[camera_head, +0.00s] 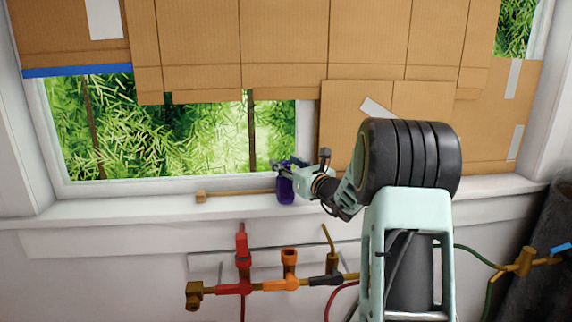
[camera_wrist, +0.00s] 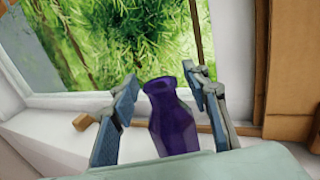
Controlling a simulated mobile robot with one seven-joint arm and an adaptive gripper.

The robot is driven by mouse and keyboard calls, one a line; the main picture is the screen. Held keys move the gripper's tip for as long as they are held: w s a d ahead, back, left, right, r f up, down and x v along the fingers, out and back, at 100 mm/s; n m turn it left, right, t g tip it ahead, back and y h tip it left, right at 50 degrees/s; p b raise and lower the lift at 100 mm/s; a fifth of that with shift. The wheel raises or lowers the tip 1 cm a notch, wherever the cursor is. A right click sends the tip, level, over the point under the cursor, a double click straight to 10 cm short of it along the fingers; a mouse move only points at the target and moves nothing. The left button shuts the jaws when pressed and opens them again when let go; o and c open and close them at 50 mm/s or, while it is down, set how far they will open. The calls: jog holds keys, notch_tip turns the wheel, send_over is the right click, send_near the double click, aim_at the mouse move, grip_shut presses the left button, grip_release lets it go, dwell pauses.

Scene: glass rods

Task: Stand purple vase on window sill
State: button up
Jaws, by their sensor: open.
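The purple vase (camera_head: 286,190) stands upright on the white window sill (camera_head: 120,211), in front of the window. In the wrist view the vase (camera_wrist: 172,122) shows its open mouth and neck between my two fingers, with its lower end hidden by my gripper's body. My gripper (camera_head: 283,168) reaches in from the right at the vase's upper part. In the wrist view my gripper (camera_wrist: 163,88) is open, with one finger on each side of the vase.
A wooden mallet-like stick (camera_head: 203,197) lies on the sill left of and behind the vase. Cardboard (camera_head: 285,45) covers much of the window. Below the sill are pipes with a red valve (camera_head: 242,248) and an orange fitting (camera_head: 289,262). The sill's left part is clear.

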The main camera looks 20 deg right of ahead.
jog(key=shift+r, duration=0.15)
jog(key=shift+s+d, duration=0.15)
jog(key=shift+s, duration=0.15)
jog(key=s+d+b, duration=0.2)
jog(key=s, duration=0.9)
jog(key=shift+s, duration=0.1)
